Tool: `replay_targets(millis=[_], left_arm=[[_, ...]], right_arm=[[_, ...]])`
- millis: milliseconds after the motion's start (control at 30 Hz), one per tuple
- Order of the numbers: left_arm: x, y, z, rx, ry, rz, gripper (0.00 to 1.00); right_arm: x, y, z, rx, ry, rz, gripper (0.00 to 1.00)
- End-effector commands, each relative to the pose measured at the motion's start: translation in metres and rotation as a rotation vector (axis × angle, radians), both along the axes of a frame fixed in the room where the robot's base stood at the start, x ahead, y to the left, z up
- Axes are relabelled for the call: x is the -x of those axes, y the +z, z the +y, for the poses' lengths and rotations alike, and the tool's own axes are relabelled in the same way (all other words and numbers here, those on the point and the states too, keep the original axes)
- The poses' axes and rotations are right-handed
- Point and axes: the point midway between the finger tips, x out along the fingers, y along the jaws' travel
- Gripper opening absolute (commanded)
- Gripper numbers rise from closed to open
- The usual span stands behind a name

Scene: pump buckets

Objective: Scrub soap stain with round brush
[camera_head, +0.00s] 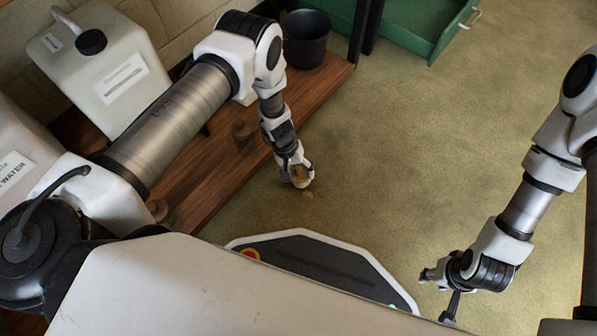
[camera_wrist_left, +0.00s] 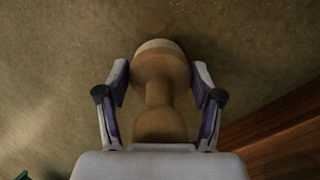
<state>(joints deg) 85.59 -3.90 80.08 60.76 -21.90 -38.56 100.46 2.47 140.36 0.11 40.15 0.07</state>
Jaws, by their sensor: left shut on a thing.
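My left gripper (camera_wrist_left: 160,92) is shut on a round wooden brush (camera_wrist_left: 161,72); its fingers sit on both sides of the brush's tan body. In the head view the left gripper (camera_head: 296,172) points down at the floor beside the wooden shelf, and the brush (camera_head: 301,177) shows at its tips, low over or touching the floor. A small pale spot (camera_head: 308,193) lies on the floor just by the brush; it may be the soap stain. My right gripper (camera_head: 437,277) hangs at the lower right, away from the brush. Its fingers are too small to judge.
A brown wooden shelf board (camera_head: 205,190) runs along the left, with a dark bucket (camera_head: 305,40) at its far end. A white jug (camera_head: 100,75) with a black cap stands at upper left. A green drawer (camera_head: 405,22) is at the top. The greenish floor (camera_head: 450,130) is clear in the middle.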

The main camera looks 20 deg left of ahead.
Motion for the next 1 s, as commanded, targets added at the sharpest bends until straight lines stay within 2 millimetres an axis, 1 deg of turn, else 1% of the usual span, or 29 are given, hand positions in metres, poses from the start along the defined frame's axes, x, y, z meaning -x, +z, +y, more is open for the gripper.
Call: replay_targets(millis=[433,567,667,900,1000], left_arm=[[0.0,-0.01,0.0,0.0,0.0,0.0,0.26],[0.001,-0.008,-0.002,0.0,0.0,0.0,0.26],[0.004,-0.006,-0.008,0.0,-0.003,0.001,0.26],[0.012,-0.004,-0.032,-0.001,-0.001,0.001,0.26],[0.013,-0.006,-0.036,0.0,-0.001,0.001,0.26]], right_arm=[[0.0,-0.007,0.0,0.0,0.0,0.0,0.4],[0.0,-0.004,0.0,0.0,0.0,0.001,0.4],[0.0,0.003,0.0,0.0,0.0,0.001,0.4],[0.0,0.02,0.0,0.0,0.0,0.0,0.4],[0.0,0.021,0.0,0.0,0.0,0.0,0.4]])
